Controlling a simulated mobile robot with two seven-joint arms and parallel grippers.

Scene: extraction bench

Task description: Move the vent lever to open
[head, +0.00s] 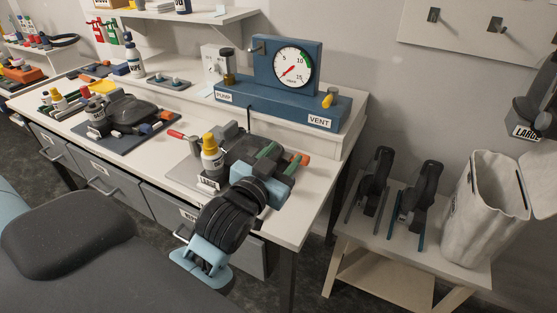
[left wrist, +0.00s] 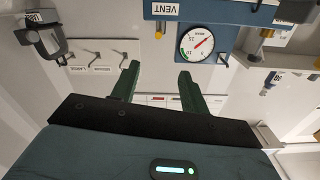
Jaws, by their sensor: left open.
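The vent lever (head: 330,97) is a short yellow handle at the right end of the blue pump unit (head: 262,98), above a white VENT label (head: 319,121). In the left wrist view, which is upside down, the yellow lever (left wrist: 159,29) shows beside the VENT label and the dial. My left gripper (head: 279,157) is open and empty, with green fingers, over the bench in front of the unit and apart from the lever. The left wrist view also shows its spread fingers (left wrist: 158,74). My right gripper is not in view.
The round gauge (head: 292,68) stands on the unit, its red needle pointing lower left. A yellow-capped bottle (head: 211,155) stands close to my left arm. A side table (head: 400,235) with two dark tools and a pale bag (head: 488,205) are at the right.

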